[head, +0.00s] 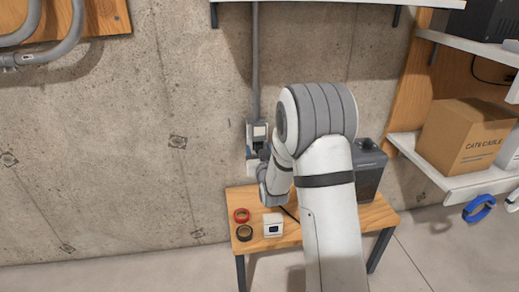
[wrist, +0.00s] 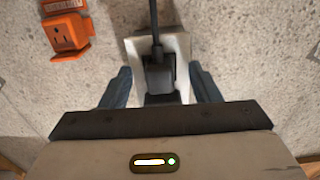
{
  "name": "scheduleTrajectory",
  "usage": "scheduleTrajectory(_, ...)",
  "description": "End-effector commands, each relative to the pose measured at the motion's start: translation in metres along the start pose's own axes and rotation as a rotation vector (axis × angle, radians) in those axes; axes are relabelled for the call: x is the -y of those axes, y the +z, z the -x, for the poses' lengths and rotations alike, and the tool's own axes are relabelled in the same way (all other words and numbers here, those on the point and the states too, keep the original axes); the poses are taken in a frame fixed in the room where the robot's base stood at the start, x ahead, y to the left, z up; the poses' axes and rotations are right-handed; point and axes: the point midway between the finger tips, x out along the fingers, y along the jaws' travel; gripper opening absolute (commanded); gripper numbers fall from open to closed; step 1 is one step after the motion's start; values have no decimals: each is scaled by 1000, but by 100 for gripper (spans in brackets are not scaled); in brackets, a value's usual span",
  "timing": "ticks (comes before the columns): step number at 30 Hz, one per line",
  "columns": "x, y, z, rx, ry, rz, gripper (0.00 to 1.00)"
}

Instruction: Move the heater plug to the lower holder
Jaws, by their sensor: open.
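The black heater plug (wrist: 158,78) sits in a white outlet plate (wrist: 181,49) on the concrete wall, with a dark cord running from it toward the top of the wrist view. My gripper (wrist: 159,82) is open, one finger on each side of the plug and apart from it. In the head view my arm hides most of the gripper and the plug; a white wall box (head: 252,165) shows beside them. An orange socket (wrist: 70,33) is on the wall at the upper left of the wrist view. I cannot tell which fitting is the lower holder.
A wooden table (head: 256,258) below holds a red tape roll (head: 241,215), a dark tape roll (head: 244,233), a small white device (head: 273,225) and a dark grey unit (head: 369,172). Shelves with a cardboard box (head: 463,135) stand at right. A conduit (head: 255,65) runs up the wall.

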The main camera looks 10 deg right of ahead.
Motion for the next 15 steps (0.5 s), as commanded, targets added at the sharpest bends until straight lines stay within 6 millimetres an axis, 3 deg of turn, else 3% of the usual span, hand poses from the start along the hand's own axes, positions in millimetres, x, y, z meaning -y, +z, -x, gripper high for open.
scheduleTrajectory(4, 0, 0, 0, 0, 0, 0, 55)
scheduleTrajectory(15, 0, 0, 0, 0, 0, 0, 24)
